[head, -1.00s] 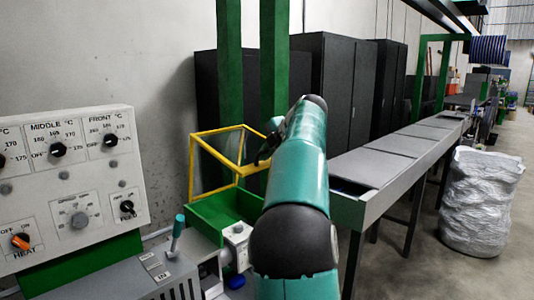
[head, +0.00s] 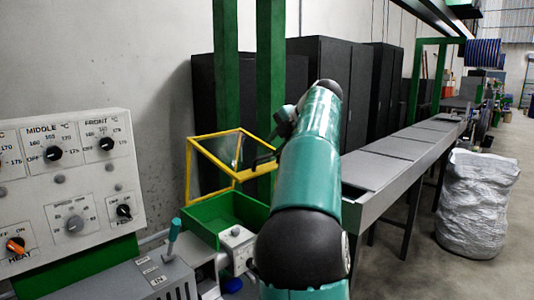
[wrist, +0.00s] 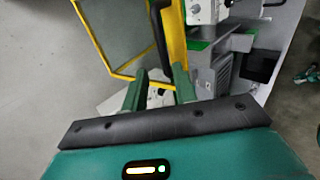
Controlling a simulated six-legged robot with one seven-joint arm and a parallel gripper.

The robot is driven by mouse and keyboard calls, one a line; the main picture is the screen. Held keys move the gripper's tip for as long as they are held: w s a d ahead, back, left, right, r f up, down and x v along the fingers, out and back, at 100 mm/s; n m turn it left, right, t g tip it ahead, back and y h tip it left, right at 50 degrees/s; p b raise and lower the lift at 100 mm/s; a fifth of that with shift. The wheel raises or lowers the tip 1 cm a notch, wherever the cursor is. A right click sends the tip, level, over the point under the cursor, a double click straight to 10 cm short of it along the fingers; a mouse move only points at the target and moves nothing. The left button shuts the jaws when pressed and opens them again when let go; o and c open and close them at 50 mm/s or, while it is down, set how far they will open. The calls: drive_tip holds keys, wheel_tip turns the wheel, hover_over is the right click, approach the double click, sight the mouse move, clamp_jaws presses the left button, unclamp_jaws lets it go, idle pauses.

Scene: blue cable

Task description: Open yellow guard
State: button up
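The yellow guard (head: 188,168) is a yellow frame with a see-through panel, standing raised above an open-topped green box (head: 205,219) in the head view. A dark handle (head: 264,160) sticks out at its right side. My gripper (head: 284,121) is above and right of the handle, apart from it, partly hidden by my arm. The guard's yellow frame (wrist: 172,38) shows beyond and to the left of the fingers.
A control panel with knobs (head: 70,180) stands at left. A teal-handled lever (head: 173,232) rises in front of the green box. Green posts (head: 226,80) and black cabinets (head: 320,65) stand behind. A long grey trough (head: 385,172) runs off to the right, beside a wrapped silver sack (head: 478,205).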

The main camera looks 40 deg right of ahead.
drive_tip(key=v, duration=0.6)
drive_tip(key=shift+s+r, duration=0.25)
